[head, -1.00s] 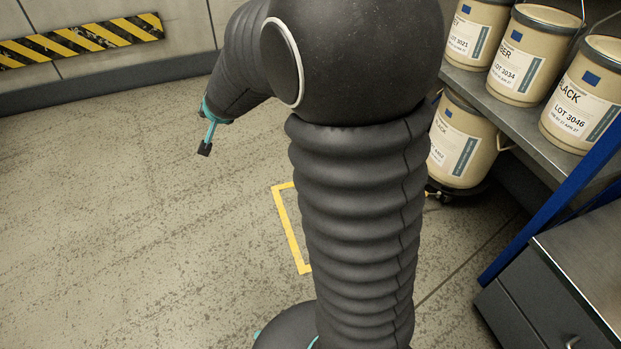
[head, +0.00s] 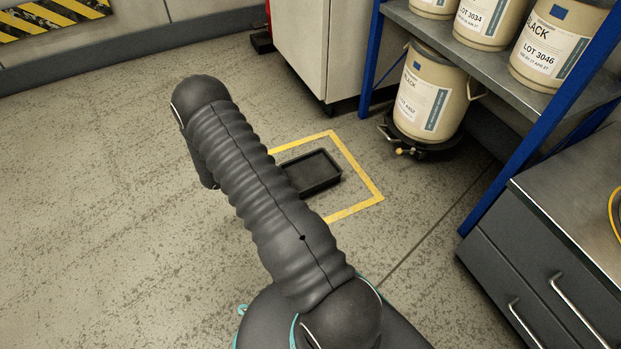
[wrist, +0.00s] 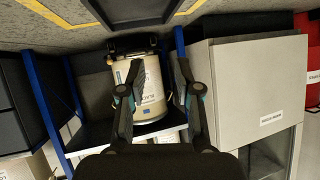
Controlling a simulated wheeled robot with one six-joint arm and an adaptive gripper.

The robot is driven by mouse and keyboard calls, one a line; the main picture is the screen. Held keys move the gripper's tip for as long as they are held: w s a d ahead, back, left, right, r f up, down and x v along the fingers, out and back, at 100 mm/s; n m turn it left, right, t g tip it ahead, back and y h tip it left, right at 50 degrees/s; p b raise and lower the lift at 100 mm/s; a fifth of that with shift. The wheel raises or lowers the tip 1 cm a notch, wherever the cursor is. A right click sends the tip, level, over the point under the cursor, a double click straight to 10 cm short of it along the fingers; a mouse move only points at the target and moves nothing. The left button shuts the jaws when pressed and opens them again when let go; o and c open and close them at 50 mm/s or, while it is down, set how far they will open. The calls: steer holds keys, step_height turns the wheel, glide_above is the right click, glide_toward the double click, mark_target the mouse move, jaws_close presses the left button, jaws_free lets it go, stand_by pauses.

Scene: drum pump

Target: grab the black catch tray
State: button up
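The black catch tray (head: 318,174) lies flat on the floor inside a yellow-taped outline. In the head view, my arm covers its left part. In the wrist view, part of the tray (wrist: 132,10) shows at the top edge, cut off by the picture border. My gripper (wrist: 160,65) is open in the wrist view, with nothing between its two fingers. The tray is beyond the fingertips and apart from them. In the head view, the gripper is hidden behind my arm.
A beige drum (head: 430,97) stands on a black wheeled dolly (head: 421,147) under the blue-posted shelf (head: 500,62). A light grey cabinet (head: 318,50) stands behind the tray. A dark drawer unit (head: 530,260) is at the right. The floor at left is clear.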

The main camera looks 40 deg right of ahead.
mark_target(304, 192)
steer(key=s+d+f+m+g+h, duration=0.1)
steer(key=s+f+g, duration=0.2)
steer(key=s+f, duration=0.35)
steer(key=x, duration=0.4)
steer(key=b+x, duration=0.1)
steer(key=x, duration=0.3)
steer(key=shift+s+d, duration=0.3)
steer(key=shift+d, duration=0.1)
steer(key=shift+s+b+x, duration=0.1)
steer(key=shift+b+x, duration=0.15)
steer(key=shift+x, duration=1.05)
steer(key=shift+s+b+x, duration=0.15)
steer(key=shift+b+x, duration=0.1)
steer(key=shift+x, duration=1.1)
steer(key=shift+r, duration=0.15)
steer(key=shift+c, duration=0.2)
jaws_close()
